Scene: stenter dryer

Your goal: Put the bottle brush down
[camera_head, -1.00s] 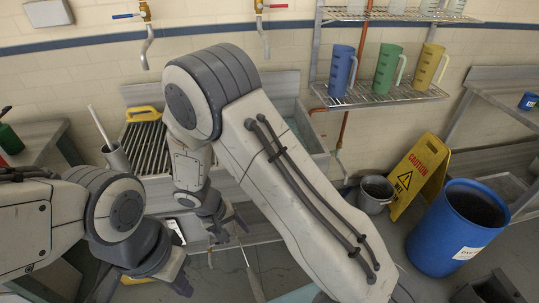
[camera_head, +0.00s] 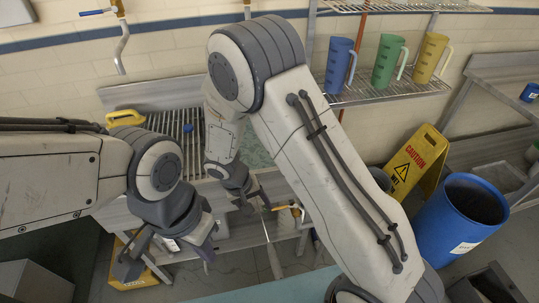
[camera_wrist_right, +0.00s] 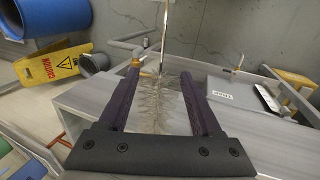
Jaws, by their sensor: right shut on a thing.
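The bottle brush shows in the right wrist view as pale, thin bristles (camera_wrist_right: 160,98) between the purple fingers, with a thin stem running up the picture. My right gripper (camera_wrist_right: 158,92) is shut on it. In the head view, my right gripper (camera_head: 256,203) is in front of the sink, and the brush's pale handle (camera_head: 274,258) points down toward the picture's bottom. My left gripper (camera_head: 168,262) is lower left of it, its fingers spread apart with nothing seen between them.
A ribbed drainboard (camera_head: 168,122) with a blue round item (camera_head: 188,128) lies behind my arms. Blue, green and yellow jugs stand on a wire shelf (camera_head: 385,94). A caution sign (camera_head: 416,165) and blue barrel (camera_head: 455,220) stand at right. A teal surface (camera_head: 265,291) lies at the bottom.

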